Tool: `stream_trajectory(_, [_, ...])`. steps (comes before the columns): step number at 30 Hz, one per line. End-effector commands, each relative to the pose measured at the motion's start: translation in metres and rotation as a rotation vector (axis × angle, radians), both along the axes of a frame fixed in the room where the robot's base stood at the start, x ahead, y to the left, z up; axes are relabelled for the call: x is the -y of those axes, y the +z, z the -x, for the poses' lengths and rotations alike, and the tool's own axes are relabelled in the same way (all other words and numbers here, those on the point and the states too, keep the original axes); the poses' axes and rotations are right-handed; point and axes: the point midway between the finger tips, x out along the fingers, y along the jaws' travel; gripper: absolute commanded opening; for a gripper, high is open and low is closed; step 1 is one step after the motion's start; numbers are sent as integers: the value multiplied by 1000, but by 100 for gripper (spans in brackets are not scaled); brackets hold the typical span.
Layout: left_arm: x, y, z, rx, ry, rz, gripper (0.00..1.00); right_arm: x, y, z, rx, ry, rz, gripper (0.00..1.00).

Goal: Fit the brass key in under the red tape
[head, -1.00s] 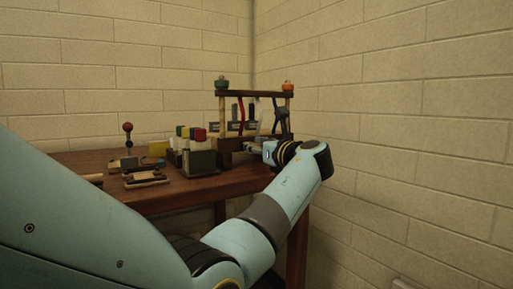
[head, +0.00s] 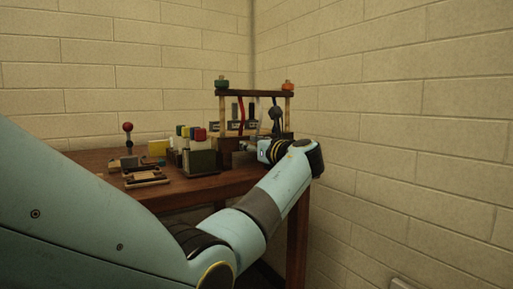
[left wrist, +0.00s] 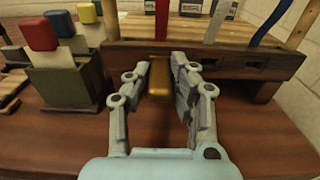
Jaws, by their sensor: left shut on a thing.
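My left gripper (left wrist: 160,72) is shut on the brass key (left wrist: 159,78), a gold-coloured bar standing out between its fingers in the left wrist view. The key's far end is close to the front of the wooden rack (left wrist: 120,52), in line with the red tape (left wrist: 162,18) above. I cannot tell whether it touches or enters the rack there. In the head view the red tape (head: 241,110) hangs from the rack's top bar, and my left gripper (head: 250,149) is low at the rack's front. The key is not distinct there. My right gripper is not in view.
A white tape (left wrist: 216,22) and a blue tape (left wrist: 268,24) hang right of the red one. Slots show in the rack's base. A dark holder (left wrist: 66,84) with coloured-topped blocks stands close left. The table (left wrist: 270,125) is bare in front.

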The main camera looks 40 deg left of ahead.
Motion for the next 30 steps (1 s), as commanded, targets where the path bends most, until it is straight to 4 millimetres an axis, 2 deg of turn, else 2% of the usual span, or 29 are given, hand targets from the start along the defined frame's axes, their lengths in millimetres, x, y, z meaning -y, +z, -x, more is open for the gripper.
stream_trajectory(3, [0, 0, 0, 0, 0, 0, 0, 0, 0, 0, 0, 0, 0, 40])
stream_trajectory(4, [0, 0, 0, 0, 0, 0, 25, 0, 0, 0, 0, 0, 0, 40])
stream_trajectory(9, [0, 0, 0, 0, 0, 0, 47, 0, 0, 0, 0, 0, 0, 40])
stream_trajectory(20, [6, 0, 2, 1, -1, 0, 48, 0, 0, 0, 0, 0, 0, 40])
stream_trajectory(23, [20, -1, 7, 1, -4, 3, 48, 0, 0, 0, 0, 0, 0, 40])
stream_trajectory(30, [70, -1, 28, 0, -3, 4, 48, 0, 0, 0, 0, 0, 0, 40])
